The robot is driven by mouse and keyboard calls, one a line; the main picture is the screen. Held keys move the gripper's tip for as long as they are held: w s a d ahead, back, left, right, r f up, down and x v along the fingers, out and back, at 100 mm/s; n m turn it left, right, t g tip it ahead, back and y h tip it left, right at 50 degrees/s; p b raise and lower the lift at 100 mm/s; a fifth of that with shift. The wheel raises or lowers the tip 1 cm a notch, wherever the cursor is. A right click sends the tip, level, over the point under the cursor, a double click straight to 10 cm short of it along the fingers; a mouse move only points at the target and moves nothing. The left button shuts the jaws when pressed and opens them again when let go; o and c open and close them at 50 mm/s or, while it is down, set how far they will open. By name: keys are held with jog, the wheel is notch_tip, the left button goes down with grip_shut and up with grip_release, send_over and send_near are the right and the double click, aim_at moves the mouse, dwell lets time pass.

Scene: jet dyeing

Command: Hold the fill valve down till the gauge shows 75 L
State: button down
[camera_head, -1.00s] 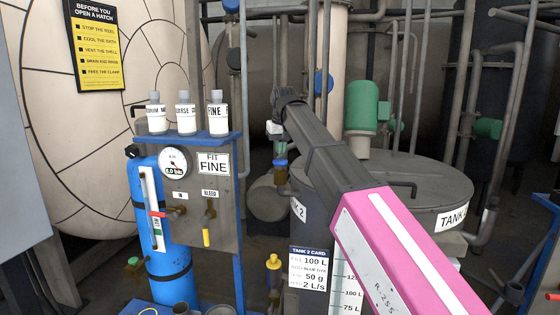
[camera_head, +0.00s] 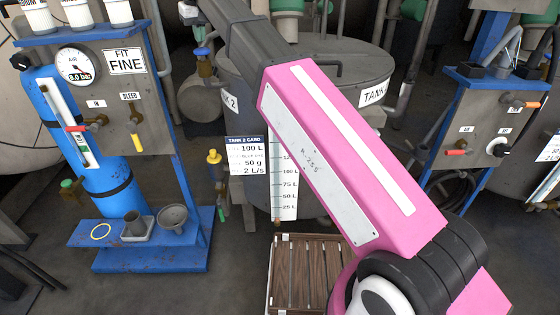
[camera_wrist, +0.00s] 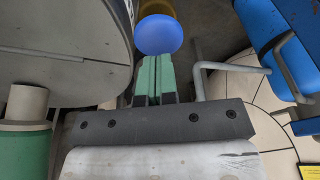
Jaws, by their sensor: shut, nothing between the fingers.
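The fill valve appears to be the valve with a blue round knob (camera_head: 202,51) standing left of the dark grey tank 2 (camera_head: 245,95). In the wrist view the blue knob (camera_wrist: 158,35) sits above a yellow part. My gripper (camera_wrist: 155,59) is shut and empty, its green fingertips right at the knob's near edge. I cannot tell whether they touch it. The gauge (camera_head: 284,185) is a white vertical scale on the tank front, with marks from 25 L upward. Its level is too small to read surely. The tank 2 card (camera_head: 247,160) shows 100 L and 2 L/s.
A lower yellow knob (camera_head: 213,157) stands left of the card. A blue stand (camera_head: 150,258) with a gas cylinder (camera_head: 85,140) is at the left. A pipe (camera_wrist: 230,65) runs close right of my fingers. A slatted wooden crate (camera_head: 308,270) lies below the gauge.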

aim_at(202, 49)
jog(key=shift+s+d+x, duration=0.1)
jog(key=shift+s+x, duration=0.05)
jog(key=shift+x, duration=0.7)
jog(key=shift+s+d+x, duration=0.1)
jog(key=shift+s+x, duration=0.05)
jog(key=shift+x, duration=0.7)
dwell(6.3)
